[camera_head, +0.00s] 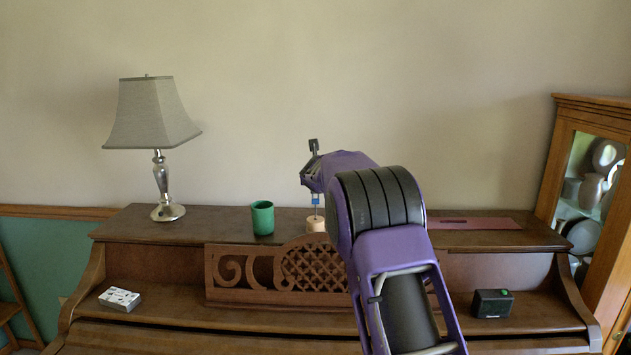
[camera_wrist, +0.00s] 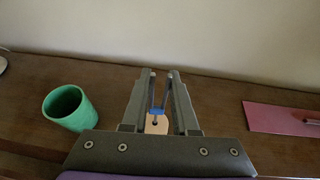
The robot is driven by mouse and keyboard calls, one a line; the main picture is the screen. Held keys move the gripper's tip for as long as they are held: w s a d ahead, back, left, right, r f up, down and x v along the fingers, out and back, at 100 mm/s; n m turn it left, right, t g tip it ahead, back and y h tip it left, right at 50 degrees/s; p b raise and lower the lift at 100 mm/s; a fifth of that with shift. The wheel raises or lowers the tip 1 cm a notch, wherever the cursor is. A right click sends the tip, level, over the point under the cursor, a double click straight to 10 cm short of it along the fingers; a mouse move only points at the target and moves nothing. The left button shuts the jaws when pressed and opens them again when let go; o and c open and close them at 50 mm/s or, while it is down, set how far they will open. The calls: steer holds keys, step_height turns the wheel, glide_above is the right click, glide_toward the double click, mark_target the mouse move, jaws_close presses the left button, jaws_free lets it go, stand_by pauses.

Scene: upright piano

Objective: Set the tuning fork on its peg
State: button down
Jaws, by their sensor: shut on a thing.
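My gripper (camera_wrist: 162,84) is shut on the tuning fork, a small fork with a blue part (camera_wrist: 157,111) between the fingers. In the head view the fork's blue part (camera_head: 315,198) shows just under my gripper, with its thin stem pointing down. A pale wooden block (camera_head: 316,224) stands on the piano top directly below the stem. The block also shows behind and under the fork in the wrist view (camera_wrist: 158,125). I cannot tell whether the stem touches the block or hangs just above it, and no separate peg is clear.
A green cup (camera_head: 263,218) stands left of the block, and a lamp (camera_head: 163,190) stands farther left. A dark red mat (camera_head: 490,223) lies to the right. The carved music stand (camera_head: 270,275) rises in front. Cards (camera_head: 120,299) and a black box (camera_head: 492,303) sit lower.

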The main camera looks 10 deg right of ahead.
mark_target(316, 199)
steer(key=shift+f+b, duration=0.6)
steer(key=shift+f, duration=1)
stand_by(2.3)
steer(key=c, duration=0.6)
jaws_free()
steer(key=shift+s, duration=0.1)
steer(key=b+v, duration=0.3)
steer(key=v, duration=1.4)
steer(key=shift+r+b, duration=0.2)
steer(key=shift+b, duration=0.15)
